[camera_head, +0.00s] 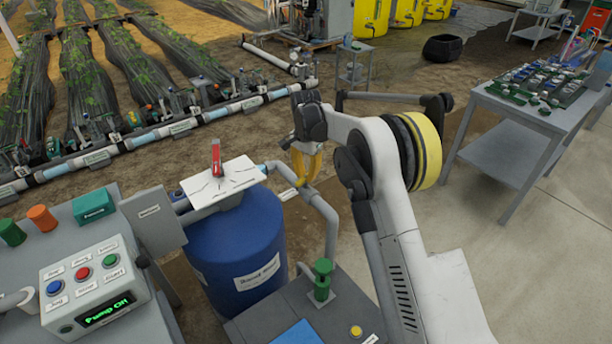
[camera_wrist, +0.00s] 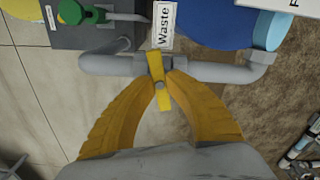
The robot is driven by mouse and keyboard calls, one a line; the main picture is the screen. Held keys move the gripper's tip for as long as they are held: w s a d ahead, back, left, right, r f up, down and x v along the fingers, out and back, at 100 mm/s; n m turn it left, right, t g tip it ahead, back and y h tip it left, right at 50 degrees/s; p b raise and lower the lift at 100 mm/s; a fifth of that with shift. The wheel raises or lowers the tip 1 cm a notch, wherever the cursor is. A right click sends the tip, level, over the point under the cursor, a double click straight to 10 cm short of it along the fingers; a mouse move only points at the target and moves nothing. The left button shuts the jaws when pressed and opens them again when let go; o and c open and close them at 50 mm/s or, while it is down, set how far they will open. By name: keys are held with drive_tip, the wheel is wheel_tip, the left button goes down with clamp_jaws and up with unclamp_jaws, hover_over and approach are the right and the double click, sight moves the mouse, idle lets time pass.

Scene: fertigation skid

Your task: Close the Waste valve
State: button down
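The Waste valve sits on a grey pipe (camera_wrist: 215,72), below a white label reading "Waste" (camera_wrist: 163,27) in the wrist view. Its yellow handle (camera_wrist: 159,98) lies across the pipe, nearly at right angles to it. My gripper (camera_wrist: 160,78) has its yellow fingers closed in on both sides of the handle, with the tips against it near the pipe. In the head view my gripper (camera_head: 304,172) points down at the pipe beside the blue tank, and its fingers hide most of the handle.
The blue tank (camera_head: 238,255) with a white lid and a red handle (camera_head: 216,157) stands left of my gripper. A green valve (camera_head: 322,280) stands on the grey skid in front. A control box (camera_head: 95,284) reads "Pump ON". A grey table (camera_head: 520,125) is at right.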

sight(306, 176)
drive_tip(key=shift+r+m+p, duration=0.15)
drive_tip(key=shift+m+p, duration=0.9)
drive_tip(key=shift+m, duration=0.65)
drive_tip(key=c, duration=1.4)
unclamp_jaws()
drive_tip(key=shift+f, duration=0.2)
wheel_tip(306, 176, up, 12)
drive_tip(key=shift+r, duration=0.1)
